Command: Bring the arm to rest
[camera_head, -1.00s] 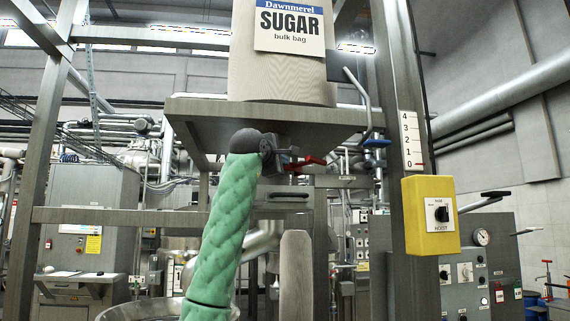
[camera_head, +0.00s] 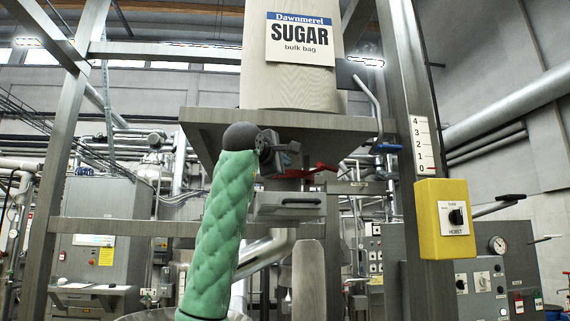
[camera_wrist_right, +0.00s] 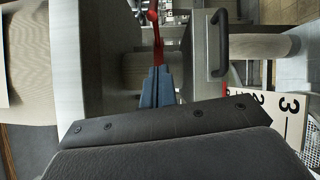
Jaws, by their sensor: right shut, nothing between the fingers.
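My right arm, in a green quilted sleeve, rises from the bottom of the head view. Its gripper (camera_head: 290,153) is in front of the steel stand, just below the front edge of its shelf. In the right wrist view the blue-grey fingers (camera_wrist_right: 157,87) are together, with nothing between them. A red lever (camera_head: 318,169) under the shelf is just right of the gripper; in the wrist view the red lever (camera_wrist_right: 154,28) shows beyond the fingertips. I cannot tell whether they touch. My left gripper is not in view.
A sugar bulk bag (camera_head: 292,85) stands on the steel shelf (camera_head: 340,122) above the gripper. A blue-ended lever (camera_head: 386,148), a number scale (camera_head: 424,145) and a yellow hoist switch box (camera_head: 445,220) are to the right. Steel posts (camera_head: 62,160) flank the stand.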

